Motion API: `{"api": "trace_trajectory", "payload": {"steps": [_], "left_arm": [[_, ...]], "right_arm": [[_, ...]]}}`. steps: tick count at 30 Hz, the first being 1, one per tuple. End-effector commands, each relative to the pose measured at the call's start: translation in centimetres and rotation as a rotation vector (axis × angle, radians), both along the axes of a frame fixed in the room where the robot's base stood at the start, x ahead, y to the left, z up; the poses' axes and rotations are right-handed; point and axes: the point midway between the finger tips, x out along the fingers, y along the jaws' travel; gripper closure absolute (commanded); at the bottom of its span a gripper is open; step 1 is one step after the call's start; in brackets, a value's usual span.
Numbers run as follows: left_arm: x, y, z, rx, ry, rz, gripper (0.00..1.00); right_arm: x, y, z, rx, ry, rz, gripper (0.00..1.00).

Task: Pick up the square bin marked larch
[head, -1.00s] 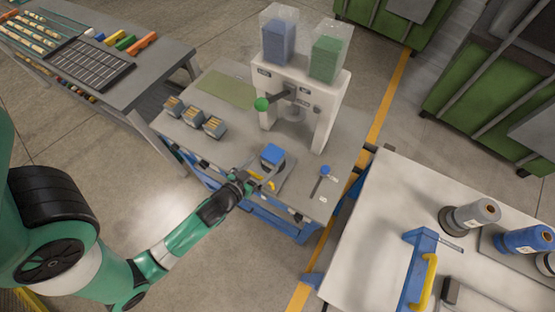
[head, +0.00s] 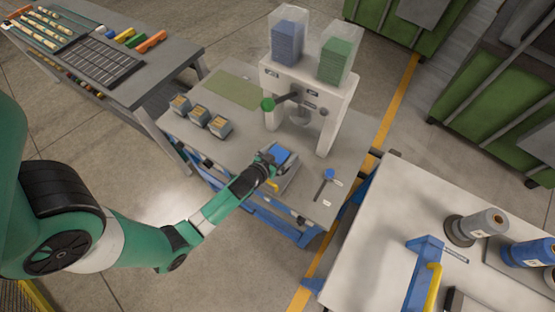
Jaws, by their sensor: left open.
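Three small square grey bins with tan contents stand in a row on the left of the grey work table: the left bin (head: 180,105), the middle bin (head: 199,117) and the right bin (head: 220,128). A squarish blue-topped item (head: 284,154) sits on a grey plate (head: 291,175) in front of the white dispenser. No marking is legible, so I cannot tell which one says larch. My left gripper (head: 271,158) is open at the left side of the blue-topped item and partly covers it. I cannot tell whether it touches. My right gripper is not in view.
The white dispenser (head: 337,103) with blue and green hoppers stands behind. A green mat (head: 235,89) lies at the back left. A small blue-headed tool (head: 329,174) lies right of the plate. A pale table (head: 400,205) with spools is at the right.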

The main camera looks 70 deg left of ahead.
Motion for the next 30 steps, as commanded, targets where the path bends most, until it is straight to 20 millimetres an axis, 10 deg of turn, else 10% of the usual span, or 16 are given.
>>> {"api": "trace_trajectory", "payload": {"steps": [15, 30], "left_arm": [[0.0, 0.0, 0.0, 0.000, 0.000, 0.000, 0.87], [0.0, 0.0, 3.1, 0.001, -0.004, 0.000, 0.87]], "right_arm": [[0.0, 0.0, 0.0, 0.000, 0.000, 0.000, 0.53], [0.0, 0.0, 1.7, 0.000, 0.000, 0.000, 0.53]]}}
